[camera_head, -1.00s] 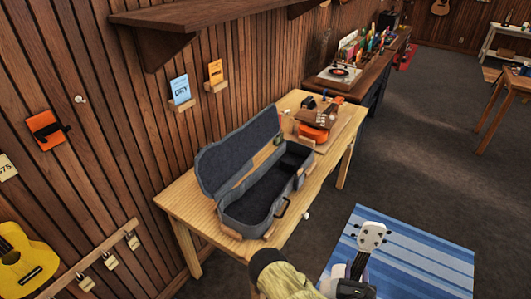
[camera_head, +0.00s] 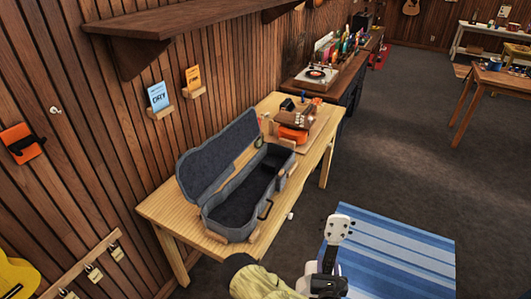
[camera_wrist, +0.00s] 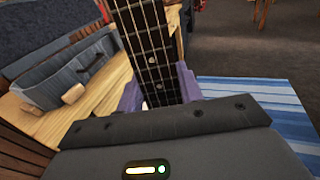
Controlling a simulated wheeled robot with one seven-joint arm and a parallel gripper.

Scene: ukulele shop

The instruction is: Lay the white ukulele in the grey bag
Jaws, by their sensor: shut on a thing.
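The white ukulele shows its white headstock with dark tuners (camera_head: 338,229) at the lower middle of the head view; most of its body is out of frame. My gripper (camera_head: 325,282) is shut on its neck, and the dark fretboard (camera_wrist: 150,45) rises between the purple-tipped fingers in the wrist view. The grey bag (camera_head: 262,207) lies open on the wooden table, its lid raised toward the wall and its dark inside bare. The bag also shows at the left of the wrist view (camera_wrist: 60,80). The ukulele is apart from the bag, to its lower right.
The light wooden table (camera_head: 165,212) stands along the plank wall, under a dark shelf (camera_head: 180,22). An orange item (camera_head: 293,134) and small things sit beyond the bag. A blue striped rug (camera_head: 400,262) lies on the open floor at right.

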